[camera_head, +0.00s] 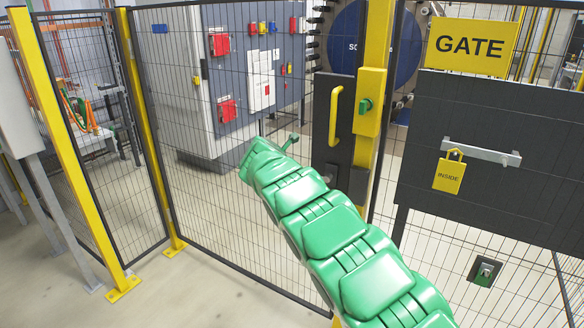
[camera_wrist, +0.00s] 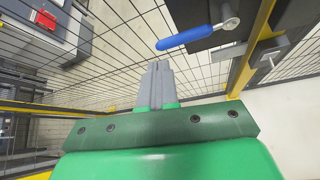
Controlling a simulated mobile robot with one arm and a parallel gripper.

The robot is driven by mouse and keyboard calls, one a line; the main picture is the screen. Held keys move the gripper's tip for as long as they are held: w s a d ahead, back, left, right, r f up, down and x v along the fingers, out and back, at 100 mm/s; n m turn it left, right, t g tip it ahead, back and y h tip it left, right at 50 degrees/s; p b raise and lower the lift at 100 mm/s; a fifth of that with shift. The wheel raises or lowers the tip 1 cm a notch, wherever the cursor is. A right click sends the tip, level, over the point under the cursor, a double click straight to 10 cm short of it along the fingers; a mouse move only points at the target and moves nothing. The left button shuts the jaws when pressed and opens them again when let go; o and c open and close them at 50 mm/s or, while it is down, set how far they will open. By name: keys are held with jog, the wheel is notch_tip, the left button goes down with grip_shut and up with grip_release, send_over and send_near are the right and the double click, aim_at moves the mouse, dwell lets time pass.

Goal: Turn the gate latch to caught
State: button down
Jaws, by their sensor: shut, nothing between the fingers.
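In the wrist view a lever with a blue grip (camera_wrist: 186,39) sticks out leftward from a round metal pivot (camera_wrist: 231,23) on a dark plate; I take it for the gate latch. My gripper (camera_wrist: 158,66) is shut and empty, its grey fingertips just below the blue grip in the picture, apparently apart from it. In the head view the dark gate plate (camera_head: 322,120) carries a yellow pull handle (camera_head: 335,116). My green arm covers the plate's lower part, and the blue grip and my fingertips are hidden there.
Beside the handle is a yellow box with a green knob (camera_head: 365,105) on the yellow post. Mesh fence (camera_head: 230,190) spans the left side. Floor at lower left is clear.

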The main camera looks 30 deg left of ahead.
jog(key=shift+a+v, duration=0.2)
jog(key=shift+v, duration=1.25)
jog(key=shift+a+v, duration=0.25)
jog(key=shift+v, duration=1.2)
